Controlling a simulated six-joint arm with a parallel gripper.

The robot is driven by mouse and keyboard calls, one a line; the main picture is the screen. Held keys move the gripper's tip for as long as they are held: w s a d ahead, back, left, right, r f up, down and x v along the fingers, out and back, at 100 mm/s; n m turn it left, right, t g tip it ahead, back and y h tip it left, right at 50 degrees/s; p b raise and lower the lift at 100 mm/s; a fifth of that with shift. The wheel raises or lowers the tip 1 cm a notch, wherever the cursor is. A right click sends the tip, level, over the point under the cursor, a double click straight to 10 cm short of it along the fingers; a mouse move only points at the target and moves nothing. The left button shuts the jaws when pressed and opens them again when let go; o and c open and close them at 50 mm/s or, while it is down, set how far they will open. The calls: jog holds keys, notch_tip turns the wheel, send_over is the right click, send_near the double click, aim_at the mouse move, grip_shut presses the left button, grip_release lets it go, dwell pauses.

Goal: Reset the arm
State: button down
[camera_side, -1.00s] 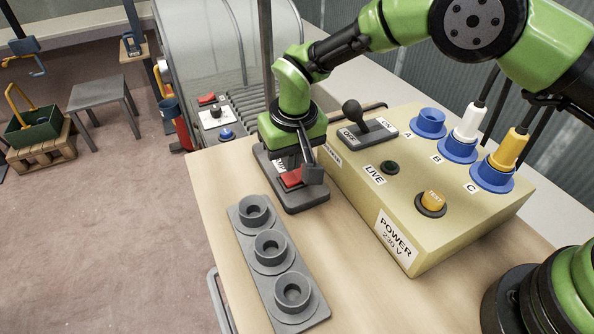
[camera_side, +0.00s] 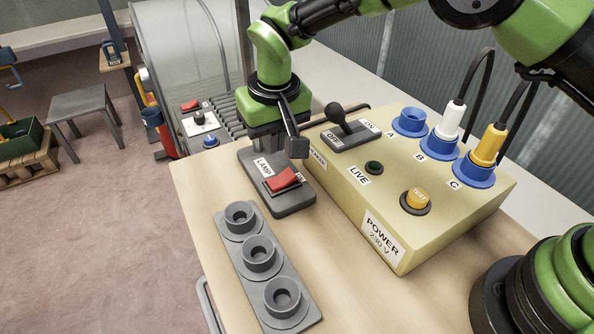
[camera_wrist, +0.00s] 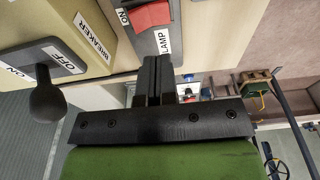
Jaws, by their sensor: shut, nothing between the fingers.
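My gripper (camera_side: 268,142) hangs above the far end of the lamp switch box, fingers down and clear of the red rocker. In the wrist view its two dark fingers (camera_wrist: 153,72) are together with nothing between them. The lamp switch box (camera_side: 291,205) is dark grey, with a red rocker (camera_side: 284,179) and a LAMP label. It also shows at the top of the wrist view (camera_wrist: 160,40). The dark block on a bracket beside my fingers partly hides them in the side view.
The beige power box (camera_side: 400,245) stands right, with a black breaker lever (camera_side: 337,116), yellow test button (camera_side: 417,198), white plug (camera_side: 450,122) in B, yellow plug (camera_side: 489,145) in C; A is empty. A grey three-cup holder (camera_side: 262,285) lies in front. The bench's left side is clear.

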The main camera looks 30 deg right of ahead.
jog(key=s+d+r+m+t+y, duration=0.1)
jog(key=s+d+r, duration=0.3)
jog(key=r, duration=0.5)
jog(key=s+d+r+m+t, duration=0.1)
jog(key=s+d+r, duration=0.2)
jog(key=d+r, duration=0.4)
jog(key=s+d+r+m+t, duration=0.1)
jog(key=s+d+r, duration=0.1)
jog(key=s, duration=0.7)
jog(key=s+d+r+m+t+y, duration=0.1)
jog(key=s+d, duration=0.3)
jog(key=s, duration=0.5)
jog(key=shift+s+r+t, duration=0.25)
jog(key=shift+r+t, duration=0.25)
jog(key=shift+t, duration=0.2)
jog(key=c, duration=1.8)
grip_release()
jog(key=shift+d, duration=0.1)
jog(key=shift+c, duration=0.2)
